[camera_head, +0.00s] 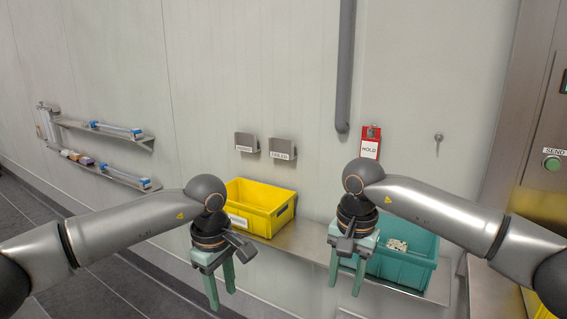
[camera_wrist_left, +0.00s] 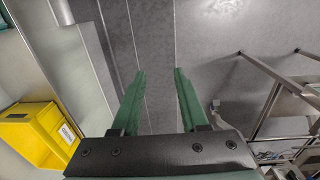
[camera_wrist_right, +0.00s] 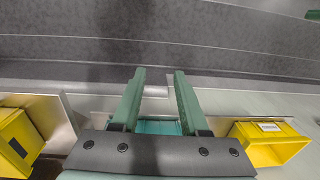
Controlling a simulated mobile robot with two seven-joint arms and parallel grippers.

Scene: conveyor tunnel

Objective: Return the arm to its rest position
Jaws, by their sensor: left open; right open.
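My left gripper (camera_head: 222,291) hangs with its green fingers pointing down, in front of the yellow bin and above the floor. Its fingers are apart and empty in the left wrist view (camera_wrist_left: 157,85). My right gripper (camera_head: 346,282) hangs with its fingers pointing down, at the left side of the teal bin. Its fingers are apart with nothing between them in the right wrist view (camera_wrist_right: 160,80). Both arms reach in from the sides of the head view, bent down at the wrist.
A yellow bin (camera_head: 266,197) and a teal bin (camera_head: 401,271) holding a pale item (camera_head: 397,245) stand on a metal shelf (camera_head: 310,246). A red HOLD tag (camera_head: 370,148) hangs on the wall. Wall shelves (camera_head: 105,135) are at left, a SEND button (camera_head: 552,163) at right.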

